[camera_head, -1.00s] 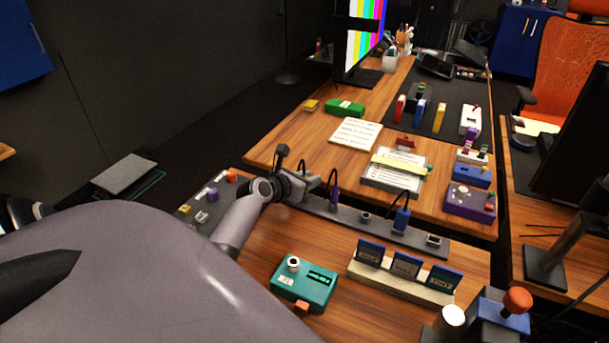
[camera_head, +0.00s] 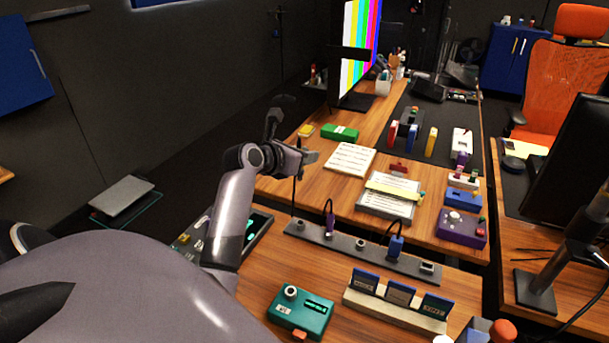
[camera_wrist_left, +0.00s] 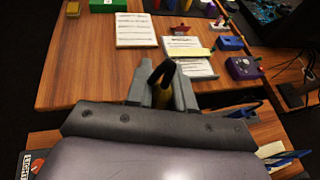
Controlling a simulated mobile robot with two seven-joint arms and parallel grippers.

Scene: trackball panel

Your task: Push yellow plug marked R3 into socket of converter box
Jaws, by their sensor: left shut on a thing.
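My left gripper (camera_head: 312,157) is shut and raised above the near desk, in front of the white paper sheets. In the left wrist view (camera_wrist_left: 163,95) its fingers close on a small yellowish plug (camera_wrist_left: 163,99) with a black cable loop; its R3 mark is not readable. In the head view the plug is mostly hidden and a dark cable (camera_head: 294,195) hangs below the gripper. Which item is the converter box is not certain; a teal box (camera_head: 312,318) with a round white-rimmed port stands on the near desk, and a purple box (camera_head: 459,231) stands farther right.
A dark socket strip (camera_head: 378,258) crosses the desk, holding a purple plug (camera_head: 329,226) and a blue plug (camera_head: 396,246). A rack of dark cards (camera_head: 389,308) stands nearer. Papers (camera_head: 350,159), a clipboard (camera_head: 386,207) and a blue box (camera_head: 463,197) lie beyond the strip.

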